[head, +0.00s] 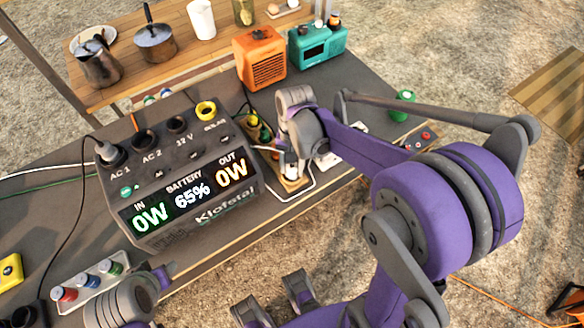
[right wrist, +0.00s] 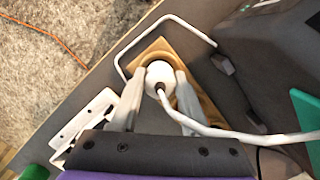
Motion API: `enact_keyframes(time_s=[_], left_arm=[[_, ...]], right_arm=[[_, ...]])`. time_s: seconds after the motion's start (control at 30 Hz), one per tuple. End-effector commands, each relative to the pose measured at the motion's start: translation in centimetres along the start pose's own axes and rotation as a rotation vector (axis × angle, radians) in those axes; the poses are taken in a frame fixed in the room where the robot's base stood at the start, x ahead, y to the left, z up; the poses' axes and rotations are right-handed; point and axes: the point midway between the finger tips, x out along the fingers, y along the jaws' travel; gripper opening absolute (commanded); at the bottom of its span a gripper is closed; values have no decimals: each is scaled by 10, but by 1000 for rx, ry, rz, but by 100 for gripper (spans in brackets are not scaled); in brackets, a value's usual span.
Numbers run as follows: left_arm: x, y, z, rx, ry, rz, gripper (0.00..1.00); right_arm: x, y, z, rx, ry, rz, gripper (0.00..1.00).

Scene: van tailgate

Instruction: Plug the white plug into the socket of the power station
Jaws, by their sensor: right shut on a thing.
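The white plug (right wrist: 158,74) shows in the right wrist view, between the two fingers of my right gripper (right wrist: 157,82). The gripper is shut on it. Its white cable runs off to the right. Below it is a wooden holder (right wrist: 150,52); I cannot tell if the plug is clear of it. In the head view, my right gripper (head: 293,165) is right of the dark power station (head: 180,185). The station's top has round sockets; AC 1 holds a grey plug (head: 108,152), while AC 2 (head: 145,138) looks empty. My left arm's end is partly visible at bottom left, fingers unclear.
An orange box (head: 260,56) and a teal radio (head: 318,43) stand behind on the tailgate. Pots and a white cup (head: 201,18) stand on the wooden table behind. Loose cables cross the surface.

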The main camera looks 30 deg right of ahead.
Motion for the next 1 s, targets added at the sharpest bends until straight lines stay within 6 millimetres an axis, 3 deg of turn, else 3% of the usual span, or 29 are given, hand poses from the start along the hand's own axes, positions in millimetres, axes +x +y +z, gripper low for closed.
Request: enact_keyframes(time_s=[0.17, 0.4, 0.63, 1.0], left_arm=[[-2, 0, -2, 0, 1, 0, 50], [-8, 0, -6, 0, 3, 0, 50], [-13, 0, -9, 0, 6, 0, 50], [-41, 0, -30, 0, 20, 0, 50]], right_arm=[[-16, 0, 2, 0, 0, 0, 0], [-64, 0, 10, 0, 0, 0, 0], [-98, 0, 15, 0, 0, 0, 0], [-145, 0, 21, 0, 2, -1, 0]])
